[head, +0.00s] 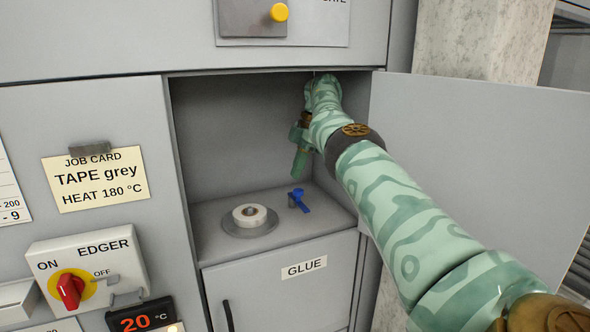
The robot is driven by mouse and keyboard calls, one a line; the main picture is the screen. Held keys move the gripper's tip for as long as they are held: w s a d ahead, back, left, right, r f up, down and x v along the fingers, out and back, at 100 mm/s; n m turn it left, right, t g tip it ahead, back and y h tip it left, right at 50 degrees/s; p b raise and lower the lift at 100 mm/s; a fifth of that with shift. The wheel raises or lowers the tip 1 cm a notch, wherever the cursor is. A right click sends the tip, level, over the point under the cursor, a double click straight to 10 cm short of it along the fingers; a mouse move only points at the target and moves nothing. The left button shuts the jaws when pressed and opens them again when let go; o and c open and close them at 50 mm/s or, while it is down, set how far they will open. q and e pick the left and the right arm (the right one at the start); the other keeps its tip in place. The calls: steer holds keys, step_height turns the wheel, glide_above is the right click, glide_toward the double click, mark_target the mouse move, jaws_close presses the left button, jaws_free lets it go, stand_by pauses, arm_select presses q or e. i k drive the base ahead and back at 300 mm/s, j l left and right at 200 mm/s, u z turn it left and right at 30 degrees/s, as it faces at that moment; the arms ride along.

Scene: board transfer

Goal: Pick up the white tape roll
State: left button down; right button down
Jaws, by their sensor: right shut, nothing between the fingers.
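The white tape roll (250,214) lies flat on a round grey base (250,230) on the shelf of the open compartment. My right arm reaches into the compartment from the lower right. My right gripper (298,172) hangs near the back right of the compartment, above and to the right of the roll and apart from it. It is shut and empty. My left gripper is not in view.
The open door (480,160) is at the right. A GLUE cabinet (285,290) is below. A job card (95,180) reads TAPE grey, HEAT 180 °C. The shelf's left side is clear.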

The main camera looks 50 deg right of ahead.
mark_target(242, 220)
steer(key=k+j, duration=0.45)
steer(key=j, duration=0.25)
steer(key=k+j, duration=0.25)
steer(key=j, duration=0.1)
